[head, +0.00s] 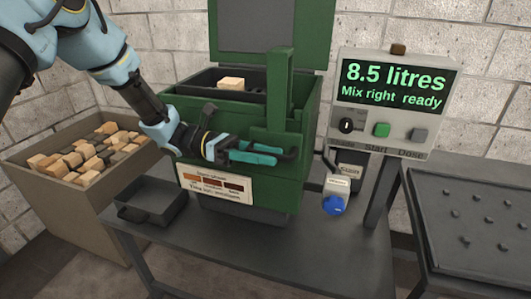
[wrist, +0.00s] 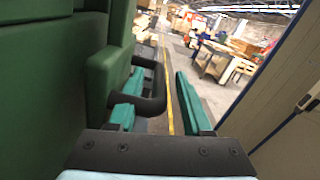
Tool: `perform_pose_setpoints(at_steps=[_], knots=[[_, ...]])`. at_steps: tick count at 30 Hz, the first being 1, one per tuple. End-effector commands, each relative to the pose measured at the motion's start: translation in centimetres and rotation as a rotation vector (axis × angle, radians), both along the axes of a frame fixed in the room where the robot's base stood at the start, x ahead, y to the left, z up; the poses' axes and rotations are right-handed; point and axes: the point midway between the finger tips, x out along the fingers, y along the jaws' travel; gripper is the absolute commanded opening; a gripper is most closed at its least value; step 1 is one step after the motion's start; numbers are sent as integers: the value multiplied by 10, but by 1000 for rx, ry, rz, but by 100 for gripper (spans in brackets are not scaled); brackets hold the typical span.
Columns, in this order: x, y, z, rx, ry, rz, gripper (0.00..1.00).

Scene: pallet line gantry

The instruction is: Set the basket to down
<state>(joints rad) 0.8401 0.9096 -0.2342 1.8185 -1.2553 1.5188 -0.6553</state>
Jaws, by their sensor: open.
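The green machine (head: 235,112) stands on the grey table with its lid raised. Its dark inner basket or tray (head: 205,82) shows at the open top, with a pale wood block (head: 231,84) in it. A green upright piece (head: 279,90) rises at the machine's right front. A black handle (head: 289,153) sticks out near its foot. My gripper (head: 276,154) is open at this handle. In the wrist view the black bar of the handle (wrist: 152,100) lies between the two teal fingers of my gripper (wrist: 160,100), nearer the left one. Whether a finger touches it I cannot tell.
A control box (head: 385,100) at the right reads "8.5 litres, Mix right ready". A bin of wood blocks (head: 50,185) and an empty dark tray (head: 150,200) are at the left. A dark studded table (head: 470,215) stands far right.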

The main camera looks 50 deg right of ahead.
Motion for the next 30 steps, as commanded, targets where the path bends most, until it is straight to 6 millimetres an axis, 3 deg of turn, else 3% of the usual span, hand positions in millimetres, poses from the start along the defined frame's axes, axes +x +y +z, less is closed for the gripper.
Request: perform_pose_setpoints(at_steps=[2,15,30], knots=[[0,0,0,0,0,0,50],[0,0,0,0,-1,-1,1],[0,0,0,0,-1,-1,0]])
